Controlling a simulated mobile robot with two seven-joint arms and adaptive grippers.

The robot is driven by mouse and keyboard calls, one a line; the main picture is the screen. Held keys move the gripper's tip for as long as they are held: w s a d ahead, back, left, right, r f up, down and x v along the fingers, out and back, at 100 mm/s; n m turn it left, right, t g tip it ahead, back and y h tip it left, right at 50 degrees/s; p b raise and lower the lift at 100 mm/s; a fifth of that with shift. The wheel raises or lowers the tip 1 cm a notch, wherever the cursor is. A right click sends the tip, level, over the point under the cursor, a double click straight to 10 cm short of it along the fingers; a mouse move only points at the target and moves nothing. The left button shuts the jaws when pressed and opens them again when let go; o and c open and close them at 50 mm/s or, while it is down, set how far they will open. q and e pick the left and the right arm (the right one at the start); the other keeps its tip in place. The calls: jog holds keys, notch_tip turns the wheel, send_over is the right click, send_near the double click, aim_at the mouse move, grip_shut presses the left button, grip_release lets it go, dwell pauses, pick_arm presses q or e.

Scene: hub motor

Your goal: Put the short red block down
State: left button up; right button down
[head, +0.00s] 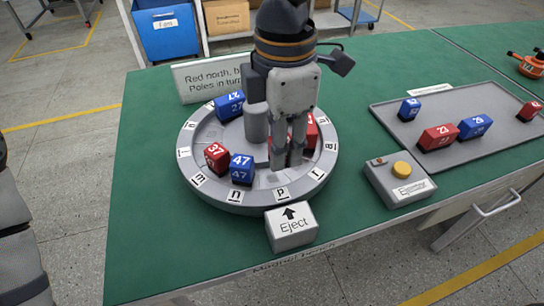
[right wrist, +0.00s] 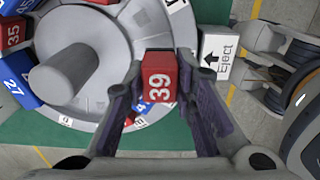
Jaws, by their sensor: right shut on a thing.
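My right gripper (head: 284,166) points down over the near right part of a round grey hub (head: 258,204). In the right wrist view its two fingers (right wrist: 165,95) are shut on a short red block marked 39 (right wrist: 160,78). On the ring stand a red block 37 (head: 216,158), a blue block 47 (head: 241,169), a blue block 27 (head: 229,106) and a red block partly behind the gripper (head: 312,134). A red block 35 shows in the wrist view (right wrist: 13,33). My left gripper is out of view.
An Eject box (head: 292,228) stands close against the hub's near side. A control box with a yellow button (head: 400,182) and a grey tray (head: 390,113) of red and blue blocks lie to the right. A sign (head: 207,81) stands behind the hub. Green bench top is free at left.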

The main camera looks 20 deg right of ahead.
jog(key=shift+w+a+f, duration=0.2)
jog(key=shift+a+f, duration=0.05)
jog(key=shift+f, duration=0.35)
jog(key=f, duration=0.2)
jog(key=f+b, duration=0.1)
jog(key=shift+w+a+f, duration=0.25)
jog(key=shift+f, duration=0.15)
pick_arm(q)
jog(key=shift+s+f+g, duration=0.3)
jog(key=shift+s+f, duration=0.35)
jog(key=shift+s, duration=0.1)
pick_arm(e)
jog(key=shift+r, duration=0.15)
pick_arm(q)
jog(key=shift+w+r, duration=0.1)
pick_arm(e)
jog(key=c, duration=1.3)
grip_release()
